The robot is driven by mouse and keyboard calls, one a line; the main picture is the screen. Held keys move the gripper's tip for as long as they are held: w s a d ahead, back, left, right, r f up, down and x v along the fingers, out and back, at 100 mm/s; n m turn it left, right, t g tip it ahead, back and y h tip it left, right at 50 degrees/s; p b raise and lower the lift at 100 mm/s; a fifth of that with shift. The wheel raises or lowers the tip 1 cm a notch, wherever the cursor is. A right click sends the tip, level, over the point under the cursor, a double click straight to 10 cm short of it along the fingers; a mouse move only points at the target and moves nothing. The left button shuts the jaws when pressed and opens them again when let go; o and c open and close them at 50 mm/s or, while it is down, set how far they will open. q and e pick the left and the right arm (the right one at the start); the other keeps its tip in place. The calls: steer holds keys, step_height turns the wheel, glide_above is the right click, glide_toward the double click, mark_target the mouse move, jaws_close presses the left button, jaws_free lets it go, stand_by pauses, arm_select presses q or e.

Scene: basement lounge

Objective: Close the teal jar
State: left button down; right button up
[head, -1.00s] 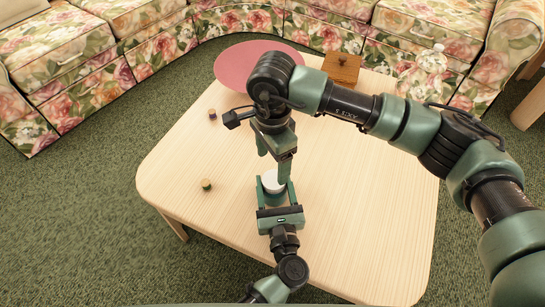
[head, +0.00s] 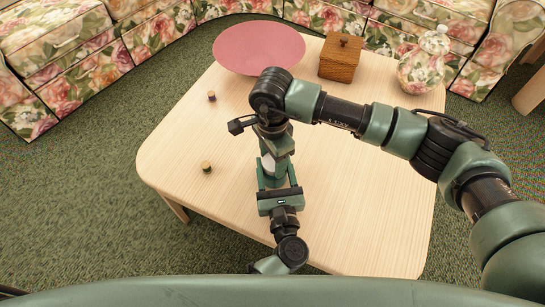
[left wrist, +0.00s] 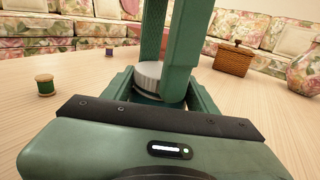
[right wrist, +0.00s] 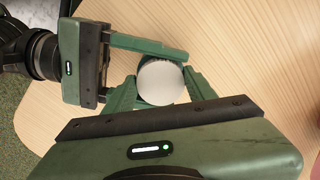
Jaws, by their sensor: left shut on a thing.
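The teal jar (head: 273,183) stands on the table, mostly hidden by the grippers. Its round white-grey lid (right wrist: 160,82) shows from above in the right wrist view and from the side in the left wrist view (left wrist: 149,76). I cannot tell whether the lid sits fully on the jar. My left gripper (left wrist: 160,95) is shut on the jar from the near side, one finger on each side. My right gripper (right wrist: 160,85) reaches down from above, its fingers on either side of the lid. I cannot tell whether they press on it.
Two small thread spools, one green (head: 207,167) and one dark (head: 211,97), stand left on the table (head: 360,220). A pink dish (head: 258,48), a lidded wicker box (head: 340,60) and a floral jar (head: 420,68) stand at the back. The table's right side is clear.

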steer(key=c, duration=0.7)
steer(key=m, duration=0.6)
steer(key=shift+m, duration=0.4)
steer(key=o, duration=1.6)
steer(key=shift+w, duration=0.1)
steer(key=shift+c, duration=0.2)
steer(key=shift+r, duration=2.25)
steer(key=shift+c, duration=0.4)
